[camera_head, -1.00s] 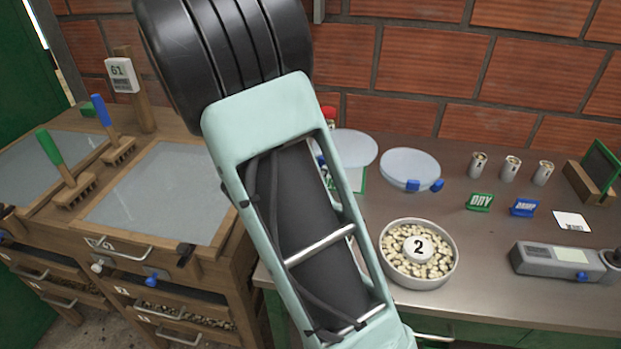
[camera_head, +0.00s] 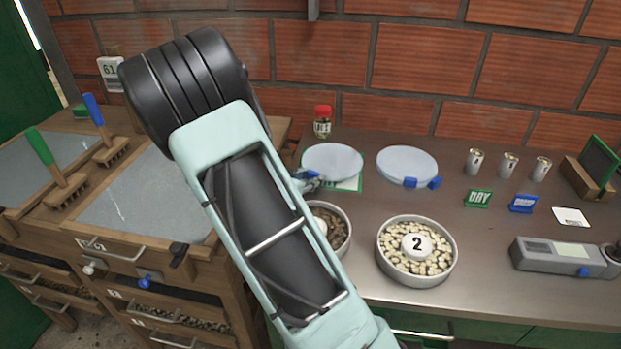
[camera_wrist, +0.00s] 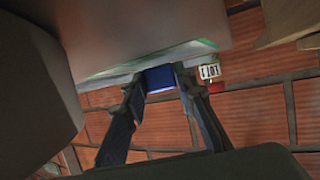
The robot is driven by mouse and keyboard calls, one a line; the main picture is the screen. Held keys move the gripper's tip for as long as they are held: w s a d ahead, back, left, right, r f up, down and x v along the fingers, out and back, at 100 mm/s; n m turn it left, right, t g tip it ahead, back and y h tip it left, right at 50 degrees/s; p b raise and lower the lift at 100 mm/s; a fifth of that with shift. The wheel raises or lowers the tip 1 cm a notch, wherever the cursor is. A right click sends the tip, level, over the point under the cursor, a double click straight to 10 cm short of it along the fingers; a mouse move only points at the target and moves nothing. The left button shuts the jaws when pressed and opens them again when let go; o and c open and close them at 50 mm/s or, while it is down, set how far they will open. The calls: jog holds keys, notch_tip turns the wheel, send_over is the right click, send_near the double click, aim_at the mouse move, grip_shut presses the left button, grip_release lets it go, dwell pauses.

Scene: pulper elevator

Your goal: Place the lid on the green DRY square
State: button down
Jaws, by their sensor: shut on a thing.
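The lid (camera_head: 333,160) is a pale round disc with a blue tab (camera_wrist: 160,78), lying flat over a white sheet with a green border (camera_head: 352,186) at the back of the steel bench. My gripper (camera_wrist: 160,88) is shut on the blue tab; in the head view the gripper (camera_head: 308,178) shows at the lid's left edge, partly behind my arm.
A second pale lid (camera_head: 407,165) with blue tabs lies to the right. In front are a bowl of pale beans (camera_head: 417,275) and a bowl of brown beans (camera_head: 338,230). A red-capped jar (camera_head: 322,124) stands behind. Green DRY (camera_head: 478,198) and blue (camera_head: 523,203) tags stand right.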

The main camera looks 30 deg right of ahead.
jog(key=shift+f, duration=0.55)
jog(key=c, duration=1.6)
grip_release()
jog(key=shift+r, duration=0.8)
jog(key=p+v, duration=0.2)
jog(key=v, duration=1)
jog(key=shift+f, duration=0.15)
